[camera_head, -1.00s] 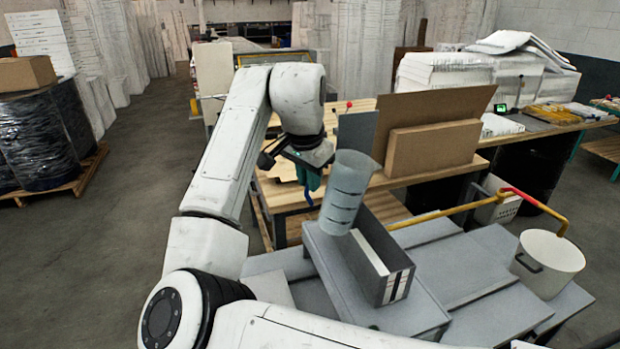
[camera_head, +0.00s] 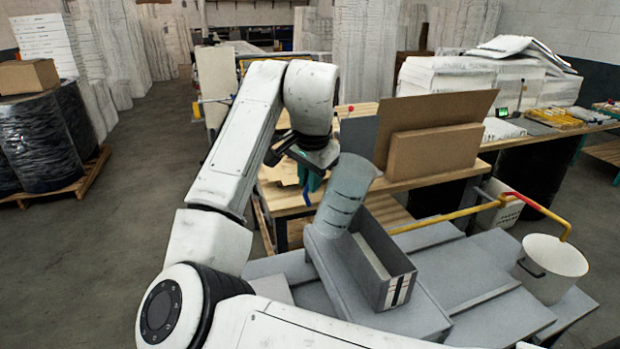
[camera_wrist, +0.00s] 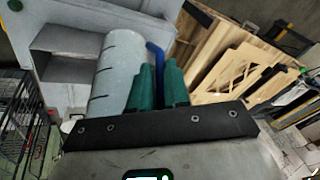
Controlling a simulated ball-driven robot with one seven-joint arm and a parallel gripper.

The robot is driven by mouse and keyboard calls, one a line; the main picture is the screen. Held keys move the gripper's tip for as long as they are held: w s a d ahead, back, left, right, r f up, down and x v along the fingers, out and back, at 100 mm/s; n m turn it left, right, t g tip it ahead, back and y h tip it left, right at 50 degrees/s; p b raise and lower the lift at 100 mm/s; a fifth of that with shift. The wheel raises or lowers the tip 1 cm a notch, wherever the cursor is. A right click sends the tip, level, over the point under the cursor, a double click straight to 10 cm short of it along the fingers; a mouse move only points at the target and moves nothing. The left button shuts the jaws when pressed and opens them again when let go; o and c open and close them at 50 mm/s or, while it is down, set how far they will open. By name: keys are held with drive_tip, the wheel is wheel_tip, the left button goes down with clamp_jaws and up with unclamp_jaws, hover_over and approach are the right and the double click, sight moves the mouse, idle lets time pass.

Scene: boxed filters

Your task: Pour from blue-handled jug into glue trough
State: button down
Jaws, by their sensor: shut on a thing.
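The jug (camera_head: 346,195) is a translucent grey cylinder with dark level marks. It is tilted, its top leaning right, above the far end of the trough. Its blue handle (camera_wrist: 155,58) shows in the wrist view, beside the jug body (camera_wrist: 117,72). My gripper (camera_wrist: 160,88) has green fingers, shut on the handle. In the head view my gripper (camera_head: 312,176) is left of the jug, and the handle is mostly hidden. The glue trough (camera_head: 401,289) is a long grey open box with black and white marks on its near end. No liquid stream is visible.
The trough stands on a grey stepped bench (camera_head: 460,272). A white pot (camera_head: 551,268) stands at right, below a yellow pipe (camera_head: 445,218) with a red section. A wooden table (camera_head: 400,180) with brown boards (camera_head: 434,150) stands behind. Open floor lies at left.

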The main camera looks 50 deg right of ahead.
drive_tip(key=shift+r+t+y, duration=0.5)
drive_tip(key=shift+r+t, duration=0.15)
drive_tip(key=shift+t, duration=0.35)
idle(0.8)
drive_tip(key=shift+s+d+r+m+t+y, duration=0.1)
drive_tip(key=shift+r+m+t+y, duration=0.15)
drive_tip(key=shift+t, duration=0.25)
drive_tip(key=shift+s+m+t+y, duration=0.1)
drive_tip(key=shift+m+t+y, duration=0.05)
drive_tip(key=shift+t+y, duration=0.3)
idle(0.7)
drive_tip(key=shift+s+d+m+t+y+b, duration=0.15)
drive_tip(key=shift+s+d+t+y, duration=0.1)
drive_tip(key=shift+t, duration=0.35)
drive_tip(key=shift+s+d+m+t+y+b, duration=0.15)
drive_tip(key=shift+s+t, duration=0.1)
drive_tip(key=shift+t, duration=0.3)
idle(1.7)
drive_tip(key=shift+s+d+f+t+y+p, duration=0.3)
drive_tip(key=shift+s+t, duration=0.2)
drive_tip(key=shift+t, duration=0.3)
idle(0.9)
